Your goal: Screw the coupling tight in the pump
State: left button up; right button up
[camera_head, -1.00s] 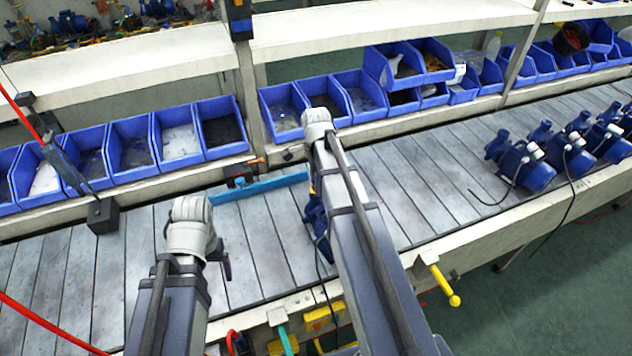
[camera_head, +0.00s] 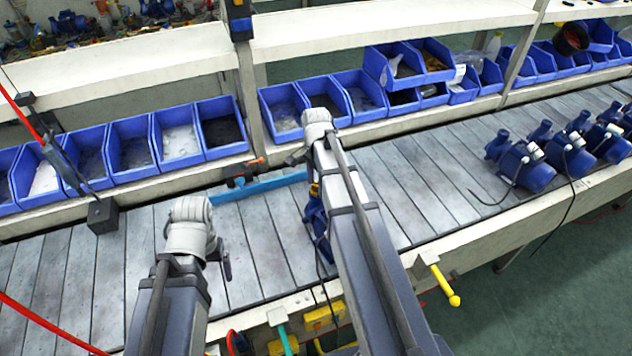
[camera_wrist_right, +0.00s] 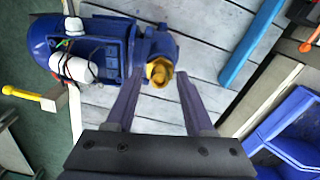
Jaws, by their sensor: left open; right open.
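The blue pump (camera_head: 316,215) lies on the slatted line, largely hidden behind my right arm in the head view. In the right wrist view the pump (camera_wrist_right: 112,42) is at the upper left, with the brass-yellow coupling (camera_wrist_right: 158,72) at its port. The coupling also shows as a small yellow spot in the head view (camera_head: 314,189). My right gripper (camera_wrist_right: 160,84) is open, its fingers on either side of the coupling in that picture; I cannot tell whether they touch it. My left gripper (camera_head: 226,262) is open and empty above the slats, left of the pump.
A blue bar (camera_head: 258,187) lies along the back of the line. Blue bins (camera_head: 180,135) stand behind it. Several other pumps (camera_head: 525,165) stand at the right. A yellow-handled lever (camera_head: 447,287) sticks out of the front edge. Slats between my left gripper and the pump are clear.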

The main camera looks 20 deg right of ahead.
jog(key=n, duration=0.3)
jog(key=shift+n, duration=1.8)
grip_shut()
jog(key=shift+m, duration=1.7)
